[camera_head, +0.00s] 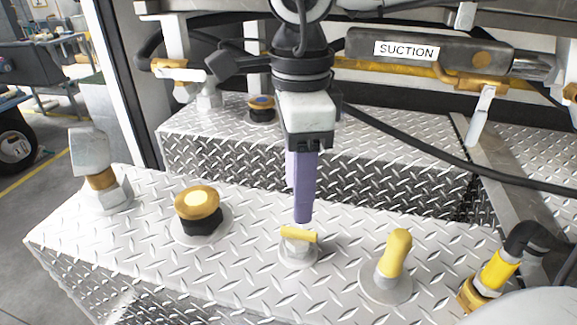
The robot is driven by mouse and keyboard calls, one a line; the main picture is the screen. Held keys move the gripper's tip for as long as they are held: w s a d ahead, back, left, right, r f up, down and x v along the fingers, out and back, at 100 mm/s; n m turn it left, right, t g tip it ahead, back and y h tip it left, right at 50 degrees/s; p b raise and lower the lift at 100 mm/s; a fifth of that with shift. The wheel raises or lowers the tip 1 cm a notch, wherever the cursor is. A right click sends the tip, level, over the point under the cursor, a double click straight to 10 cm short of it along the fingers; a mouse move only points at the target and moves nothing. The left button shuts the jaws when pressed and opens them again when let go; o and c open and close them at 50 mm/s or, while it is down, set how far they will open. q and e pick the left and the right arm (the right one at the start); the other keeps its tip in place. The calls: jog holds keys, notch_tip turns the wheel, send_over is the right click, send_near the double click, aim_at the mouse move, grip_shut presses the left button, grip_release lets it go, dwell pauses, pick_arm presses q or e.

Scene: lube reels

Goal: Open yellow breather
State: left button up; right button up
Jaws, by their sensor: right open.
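My right gripper (303,220) hangs down from the top centre, with long purple fingers under a white and black body. The fingers are seen nearly edge-on and overlap, so the gap between them hardly shows. The tips are just above and behind a small yellow bar handle (299,235) on a silver round fitting. I cannot tell whether they touch it. A yellow mushroom-shaped cap (198,203) on a black neck stands to the left. A yellow bent pipe-like piece (398,252) stands to the right. No label shows which one is the breather. My left gripper is out of view.
The fittings stand on a diamond-plate tank top (140,235). A silver fitting (88,155) is at the left and a yellow-banded hose (498,270) at the right. Behind are a higher plate step (395,135), a black cable (450,160) and a SUCTION sign (407,51).

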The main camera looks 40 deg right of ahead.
aim_at(299, 230)
jog(key=f, duration=0.8)
jog(key=shift+s+f+b, duration=0.2)
jog(key=shift+f+b, duration=0.1)
jog(key=shift+f, duration=0.1)
jog(key=shift+c, duration=0.2)
